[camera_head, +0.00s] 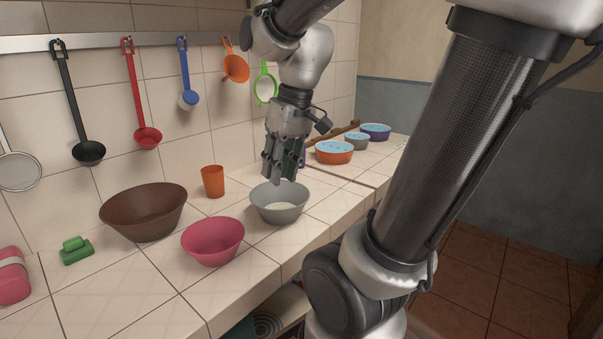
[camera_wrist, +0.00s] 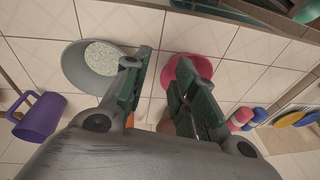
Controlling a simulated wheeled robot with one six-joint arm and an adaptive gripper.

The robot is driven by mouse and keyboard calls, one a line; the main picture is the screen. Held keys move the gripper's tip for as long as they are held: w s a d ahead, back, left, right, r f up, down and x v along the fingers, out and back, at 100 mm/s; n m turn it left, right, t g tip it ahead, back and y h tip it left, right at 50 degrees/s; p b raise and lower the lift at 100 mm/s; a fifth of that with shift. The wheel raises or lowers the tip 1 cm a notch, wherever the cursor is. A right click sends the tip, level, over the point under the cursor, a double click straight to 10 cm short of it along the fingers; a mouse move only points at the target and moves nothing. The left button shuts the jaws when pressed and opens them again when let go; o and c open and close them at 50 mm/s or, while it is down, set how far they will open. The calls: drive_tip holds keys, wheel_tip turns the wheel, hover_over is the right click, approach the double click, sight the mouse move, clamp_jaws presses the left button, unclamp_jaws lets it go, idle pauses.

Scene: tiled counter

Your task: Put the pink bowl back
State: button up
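The pink bowl (camera_head: 213,241) stands upright and looks empty on the tiled counter, near its front edge. It also shows in the wrist view (camera_wrist: 205,68), partly hidden behind one finger. My gripper (camera_head: 281,172) is over the grey bowl (camera_head: 280,209), to the right of and above the pink bowl. In the wrist view my gripper (camera_wrist: 164,65) has its green-padded fingers apart with nothing between them. The grey bowl (camera_wrist: 72,68) holds pale grains and lies left of the fingers in that view.
A brown bowl (camera_head: 143,213) and an orange cup (camera_head: 212,182) stand behind the pink bowl. A green object (camera_head: 75,250) lies at left. A purple mug (camera_wrist: 40,117) is beside the grey bowl. Utensils hang on the wall. Lidded bowls (camera_head: 334,156) stand farther right. An open shelf is below.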

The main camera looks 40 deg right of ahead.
drive_tip(key=s+d+t+h, duration=0.1)
drive_tip(key=s+d+t, duration=0.1)
drive_tip(key=s, duration=0.4)
drive_tip(key=shift+s+r+m+t+h, duration=0.15)
drive_tip(key=shift+r+m+t+h, duration=0.15)
drive_tip(key=shift+r+m, duration=0.1)
idle(0.8)
